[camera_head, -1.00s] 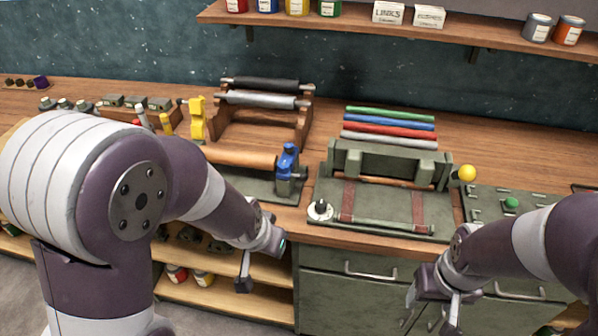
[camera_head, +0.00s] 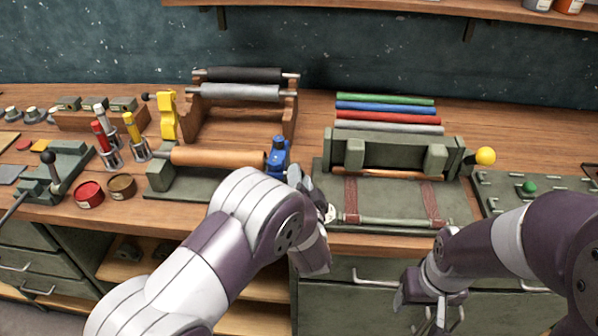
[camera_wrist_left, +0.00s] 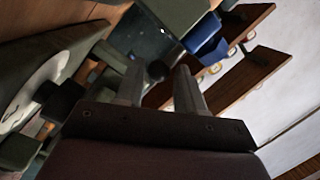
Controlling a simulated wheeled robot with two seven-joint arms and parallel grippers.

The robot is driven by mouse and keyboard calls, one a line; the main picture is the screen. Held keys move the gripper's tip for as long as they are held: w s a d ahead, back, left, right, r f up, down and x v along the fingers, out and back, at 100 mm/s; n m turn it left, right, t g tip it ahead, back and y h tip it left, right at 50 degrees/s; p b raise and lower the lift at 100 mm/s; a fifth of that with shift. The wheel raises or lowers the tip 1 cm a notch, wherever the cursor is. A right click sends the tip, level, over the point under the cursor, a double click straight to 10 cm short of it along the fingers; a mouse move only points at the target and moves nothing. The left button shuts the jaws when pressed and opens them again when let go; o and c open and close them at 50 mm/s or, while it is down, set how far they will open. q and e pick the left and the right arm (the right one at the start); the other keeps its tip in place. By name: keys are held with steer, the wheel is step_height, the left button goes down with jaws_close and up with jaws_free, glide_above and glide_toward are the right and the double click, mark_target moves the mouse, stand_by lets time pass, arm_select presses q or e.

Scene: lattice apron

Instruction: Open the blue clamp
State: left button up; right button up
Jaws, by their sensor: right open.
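The blue clamp (camera_head: 278,158) stands upright at the right end of the wooden roller (camera_head: 218,157), on its green base. Its lower part is partly hidden by my left arm. My right gripper (camera_head: 425,316) is open and empty, low in front of the drawers.
A green press (camera_head: 400,155) with a yellow ball knob (camera_head: 485,156) stands to the right. A yellow clamp (camera_head: 167,115) stands at the left, by a rack of rollers (camera_head: 240,91). Ink tins (camera_head: 89,194) sit further left. Colored rolls (camera_head: 385,108) lie behind the press.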

arm_select(q)
steer(key=shift+w+a, duration=0.2)
steer(key=shift+w, duration=0.9)
jaws_close()
steer(key=r+g+p, duration=0.1)
steer(key=r+p, duration=0.1)
steer(key=p, duration=0.3)
steer(key=r+g+p, duration=0.2)
steer(key=p, duration=0.3)
steer(key=shift+w+r, duration=0.2)
steer(key=shift+r, duration=0.05)
steer(key=w+r+g+p, duration=0.1)
steer(key=g+p, duration=0.1)
steer(key=p, duration=0.3)
steer(key=r+m+g+p, duration=0.1)
steer(key=g+p, duration=0.1)
steer(key=p, duration=0.4)
steer(key=shift+w+h, duration=0.4)
